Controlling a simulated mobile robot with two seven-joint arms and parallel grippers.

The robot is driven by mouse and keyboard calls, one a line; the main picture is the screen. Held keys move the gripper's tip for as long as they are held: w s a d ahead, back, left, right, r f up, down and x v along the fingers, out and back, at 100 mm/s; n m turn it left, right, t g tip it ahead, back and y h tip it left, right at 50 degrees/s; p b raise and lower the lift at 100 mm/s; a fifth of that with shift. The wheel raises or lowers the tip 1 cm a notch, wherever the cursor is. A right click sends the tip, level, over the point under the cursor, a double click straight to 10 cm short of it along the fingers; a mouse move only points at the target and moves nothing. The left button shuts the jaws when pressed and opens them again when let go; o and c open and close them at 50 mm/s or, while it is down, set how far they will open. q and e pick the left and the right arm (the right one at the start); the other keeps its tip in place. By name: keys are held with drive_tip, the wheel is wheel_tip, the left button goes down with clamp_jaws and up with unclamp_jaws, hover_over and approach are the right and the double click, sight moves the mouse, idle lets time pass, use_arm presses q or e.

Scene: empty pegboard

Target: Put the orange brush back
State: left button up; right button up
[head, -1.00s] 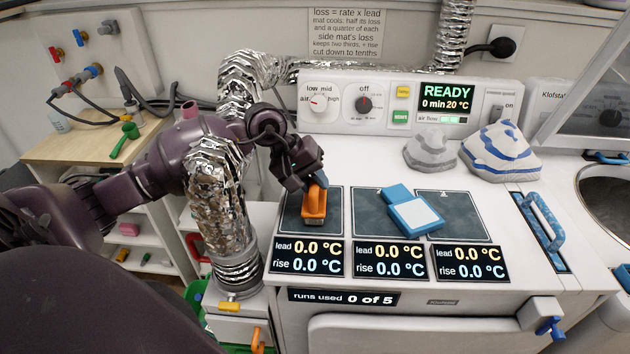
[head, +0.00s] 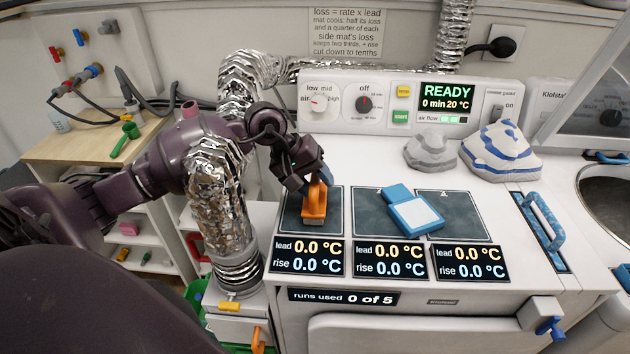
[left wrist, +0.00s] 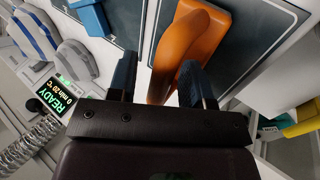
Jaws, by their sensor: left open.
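The orange brush (head: 315,203) stands on the left dark mat (head: 290,222) of the white machine, its handle upward. My left gripper (head: 318,180) is just above and behind it. In the left wrist view the brush (left wrist: 188,40) runs between the two blue fingertips of my left gripper (left wrist: 157,80). The fingers are apart, with a gap on both sides of the handle. Part of the brush is hidden behind the gripper's body in that view. My right gripper is not in view.
A blue and white block (head: 412,213) lies across the middle and right mats. A silver duct (head: 218,200) stands left of the mats. A blue handle (head: 543,220) is at the right.

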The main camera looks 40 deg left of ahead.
use_arm(q)
drive_tip(key=v, duration=1.2)
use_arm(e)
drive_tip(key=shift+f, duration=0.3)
